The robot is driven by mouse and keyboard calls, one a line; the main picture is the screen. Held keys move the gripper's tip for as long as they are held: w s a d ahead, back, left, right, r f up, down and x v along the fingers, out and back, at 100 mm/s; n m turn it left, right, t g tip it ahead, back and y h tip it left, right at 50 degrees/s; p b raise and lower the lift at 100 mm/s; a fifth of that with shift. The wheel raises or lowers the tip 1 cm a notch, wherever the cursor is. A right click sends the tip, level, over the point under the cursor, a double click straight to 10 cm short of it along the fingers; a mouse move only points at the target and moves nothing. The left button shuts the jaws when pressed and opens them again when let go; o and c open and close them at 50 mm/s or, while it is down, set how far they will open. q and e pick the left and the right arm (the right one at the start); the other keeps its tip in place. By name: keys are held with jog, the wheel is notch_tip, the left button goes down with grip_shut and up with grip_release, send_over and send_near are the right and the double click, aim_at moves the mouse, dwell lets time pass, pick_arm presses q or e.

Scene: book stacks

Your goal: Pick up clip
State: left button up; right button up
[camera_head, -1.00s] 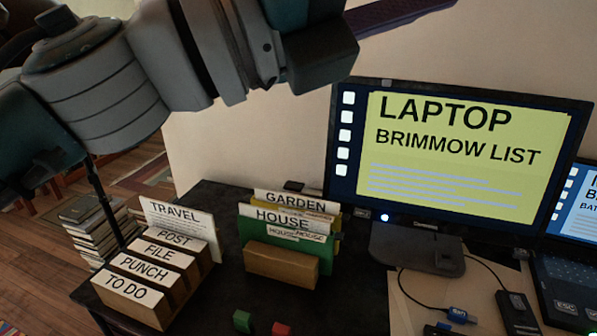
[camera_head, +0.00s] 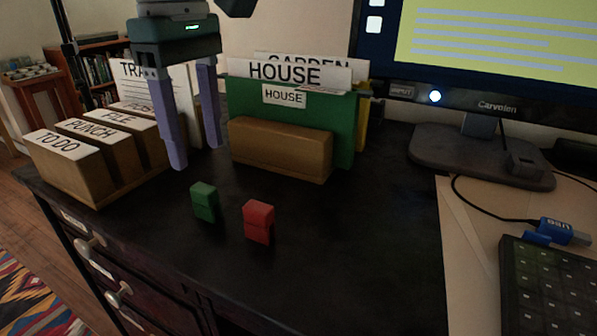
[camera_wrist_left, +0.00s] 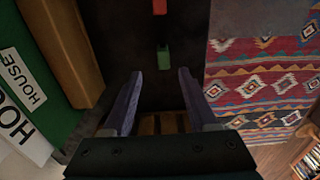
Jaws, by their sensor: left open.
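Two small clip-like blocks stand apart on the dark desk in the head view: a green clip (camera_head: 204,202) and a red clip (camera_head: 258,222) to its right. Both also show in the left wrist view, the green clip (camera_wrist_left: 164,58) just beyond the fingertips and the red clip (camera_wrist_left: 159,7) at the top edge. My left gripper (camera_head: 194,156) points down, open and empty, behind the green clip in the head view. Its two fingers (camera_wrist_left: 159,74) show spread in the wrist view. My right gripper is not in view.
A wooden sorter (camera_head: 85,182) with labelled slots stands left of my left gripper. A wooden holder (camera_head: 280,150) with a green HOUSE folder (camera_head: 343,130) stands to the right. A monitor stand (camera_head: 480,160) and keyboard (camera_head: 550,285) are further right. The desk around the clips is clear.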

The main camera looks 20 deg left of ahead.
aim_at(203, 187)
pick_arm(q)
jog(key=f, duration=0.2)
jog(key=f+b, duration=0.1)
jog(key=f, duration=0.5)
jog(key=shift+s+d, duration=0.1)
jog(key=shift+s, duration=0.25)
grip_shut()
